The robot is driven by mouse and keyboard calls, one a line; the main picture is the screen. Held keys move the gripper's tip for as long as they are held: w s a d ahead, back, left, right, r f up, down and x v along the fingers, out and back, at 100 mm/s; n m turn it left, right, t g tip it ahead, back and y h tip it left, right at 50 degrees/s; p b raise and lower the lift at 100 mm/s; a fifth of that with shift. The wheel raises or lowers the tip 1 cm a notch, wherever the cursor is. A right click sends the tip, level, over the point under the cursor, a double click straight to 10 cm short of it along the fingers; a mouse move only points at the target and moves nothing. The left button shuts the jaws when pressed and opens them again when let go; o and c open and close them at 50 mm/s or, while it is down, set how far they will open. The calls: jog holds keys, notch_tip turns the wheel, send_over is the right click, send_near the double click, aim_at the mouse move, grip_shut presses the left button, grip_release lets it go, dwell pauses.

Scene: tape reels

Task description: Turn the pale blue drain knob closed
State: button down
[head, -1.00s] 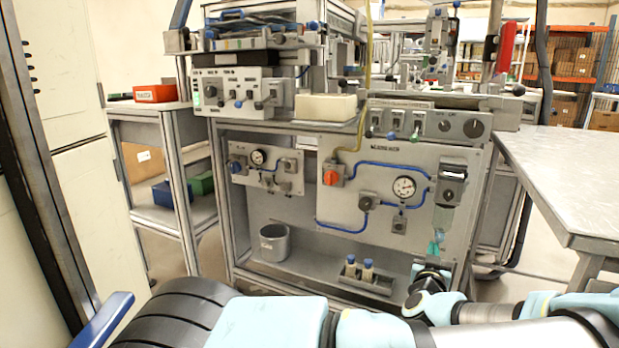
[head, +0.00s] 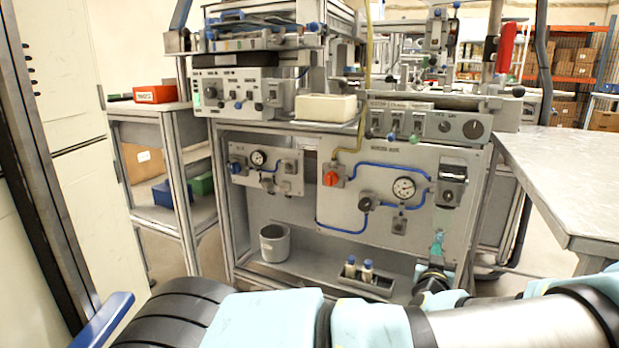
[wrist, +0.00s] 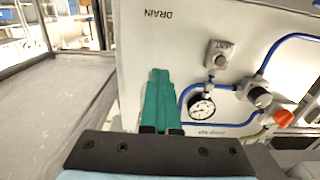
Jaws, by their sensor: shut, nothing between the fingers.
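My gripper (wrist: 160,72) has teal fingers lying together with nothing between them. They point at the grey panel (wrist: 140,38) in the wrist view. In the head view its teal fingertips (head: 437,240) are just below the filter unit (head: 452,183) at the right end of the panel, over the lower bowl area. The word DRAIN (wrist: 160,14) is upside down on the panel, beyond the fingertips. I cannot make out the pale blue drain knob for certain; the fingers cover the area around the bowl. Whether they touch anything is unclear.
A round gauge (head: 404,187) with blue pipes is left of the filter unit. A small valve (head: 399,226) sits below it. An orange-red knob (head: 330,178) is further left. A bottle tray (head: 372,279) and grey bucket (head: 275,242) stand below. A metal table (head: 570,180) stands right.

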jog(key=shift+s+d+r, duration=0.1)
jog(key=shift+d+r, duration=0.05)
jog(key=shift+d, duration=0.25)
jog(key=shift+s+d, duration=0.1)
jog(key=v, duration=0.6)
jog(key=shift+f, duration=0.4)
jog(key=shift+s+d, duration=0.1)
